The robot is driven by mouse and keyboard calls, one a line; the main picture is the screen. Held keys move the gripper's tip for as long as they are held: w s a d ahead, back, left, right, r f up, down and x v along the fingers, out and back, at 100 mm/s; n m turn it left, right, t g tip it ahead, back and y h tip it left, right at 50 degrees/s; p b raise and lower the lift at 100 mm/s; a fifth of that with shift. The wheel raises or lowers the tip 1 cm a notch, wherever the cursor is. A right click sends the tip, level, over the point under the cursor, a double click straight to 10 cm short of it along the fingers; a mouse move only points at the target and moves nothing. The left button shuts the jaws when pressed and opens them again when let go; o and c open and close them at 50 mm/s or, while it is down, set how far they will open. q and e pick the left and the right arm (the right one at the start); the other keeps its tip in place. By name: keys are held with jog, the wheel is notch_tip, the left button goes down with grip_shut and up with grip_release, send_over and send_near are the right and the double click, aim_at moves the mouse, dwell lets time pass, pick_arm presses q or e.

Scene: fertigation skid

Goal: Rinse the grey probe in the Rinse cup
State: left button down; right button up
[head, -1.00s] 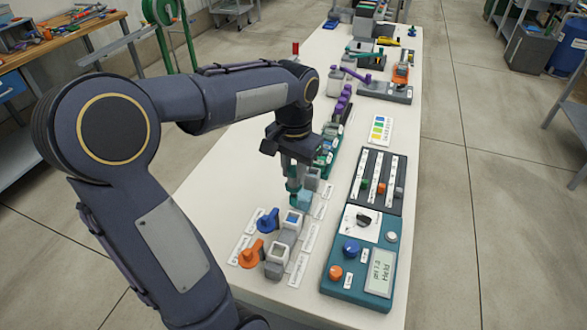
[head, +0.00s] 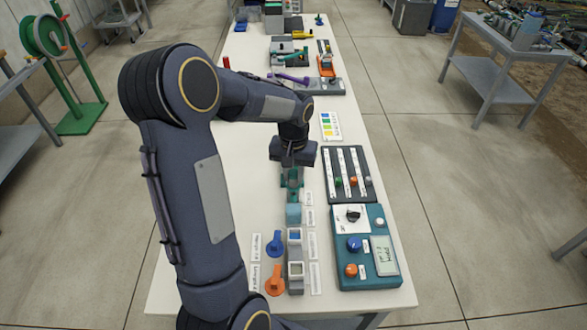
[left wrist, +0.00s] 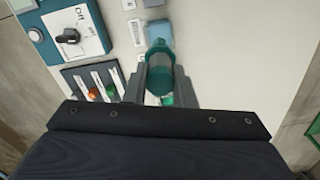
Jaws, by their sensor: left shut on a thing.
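My left gripper (head: 292,172) hangs over the middle of the bench, pointing down. In the left wrist view its dark fingers (left wrist: 156,88) are shut on a teal, round-bodied piece (left wrist: 160,70). Two grey square-topped holders (head: 295,270) stand nearer the front edge. Labels are too small to read, so I cannot pick out the Rinse cup. My right gripper is not in view.
A teal control box (head: 376,221) and a black slider panel (head: 335,161) lie to the right. Purple-handled equipment (head: 290,79) stands farther back.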

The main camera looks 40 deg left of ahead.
aim_at(294, 188)
pick_arm(q)
jog(key=shift+f+b, duration=0.5)
jog(key=shift+f, duration=0.15)
jog(key=shift+f+b, duration=2.6)
jog(key=shift+f, duration=0.75)
jog(key=shift+r, duration=0.15)
jog(key=shift+r+p, duration=0.65)
jog(key=shift+r, duration=0.05)
jog(key=shift+f, duration=0.1)
jog(key=shift+f+b, duration=0.65)
jog(key=shift+f, duration=0.1)
jog(key=shift+r, duration=0.1)
jog(key=shift+r+p, duration=0.6)
jog(key=shift+r, duration=0.15)
